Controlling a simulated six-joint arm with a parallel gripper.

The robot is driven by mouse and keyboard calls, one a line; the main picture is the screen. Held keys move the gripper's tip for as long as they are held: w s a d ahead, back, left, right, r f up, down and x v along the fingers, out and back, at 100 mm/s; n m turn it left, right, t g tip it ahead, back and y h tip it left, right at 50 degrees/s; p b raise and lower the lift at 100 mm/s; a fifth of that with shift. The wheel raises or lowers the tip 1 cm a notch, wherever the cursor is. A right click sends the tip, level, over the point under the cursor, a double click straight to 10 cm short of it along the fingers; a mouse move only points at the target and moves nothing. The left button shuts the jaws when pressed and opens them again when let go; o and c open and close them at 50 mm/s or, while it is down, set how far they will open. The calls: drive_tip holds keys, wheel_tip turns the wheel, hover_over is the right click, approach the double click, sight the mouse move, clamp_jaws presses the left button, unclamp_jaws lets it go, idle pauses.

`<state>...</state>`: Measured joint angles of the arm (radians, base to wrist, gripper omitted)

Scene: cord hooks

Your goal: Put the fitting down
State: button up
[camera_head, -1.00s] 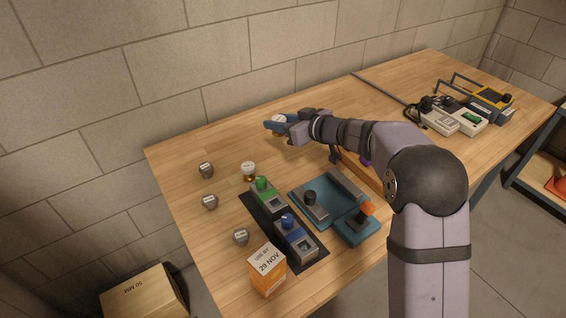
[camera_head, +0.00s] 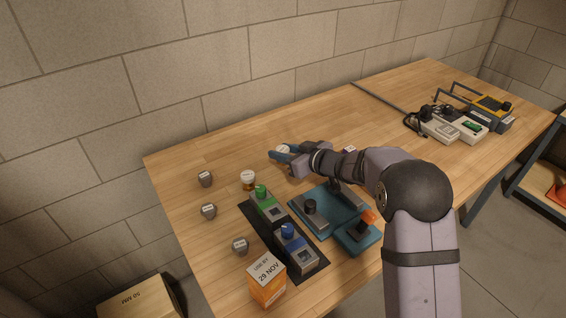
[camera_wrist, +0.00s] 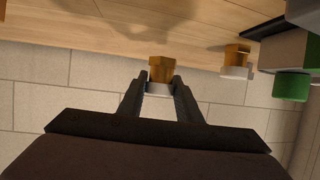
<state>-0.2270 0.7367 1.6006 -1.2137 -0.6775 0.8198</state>
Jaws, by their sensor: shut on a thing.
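My gripper (camera_head: 284,153) is shut on a fitting with a white top (camera_head: 283,149), toward the back of the table. In the wrist view, the fitting (camera_wrist: 160,72) is brass-coloured with a white end and sits between the two fingertips (camera_wrist: 160,88). A shadow lies on the wood beyond it; I cannot tell how large the gap to the table is. A similar brass and white fitting (camera_head: 248,180) stands on the table to the left of my gripper, and shows at the right in the wrist view (camera_wrist: 236,60).
A black strip bears a green-knobbed block (camera_head: 267,208) and a blue-knobbed block (camera_head: 296,252). A teal fixture (camera_head: 322,213) is beside them. Several grey pieces (camera_head: 205,178) stand at the left. An orange box (camera_head: 266,282) is in front. Bare wood (camera_head: 230,148) lies left of my gripper.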

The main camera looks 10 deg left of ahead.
drive_tip(key=shift+f, duration=1.8)
drive_tip(key=shift+f, duration=0.1)
drive_tip(key=o, duration=1.1)
drive_tip(key=shift+f, duration=0.1)
drive_tip(key=shift+d+r, duration=0.1)
drive_tip(key=shift+r, duration=0.15)
drive_tip(key=shift+b+v, duration=0.5)
drive_tip(key=shift+v, duration=3.15)
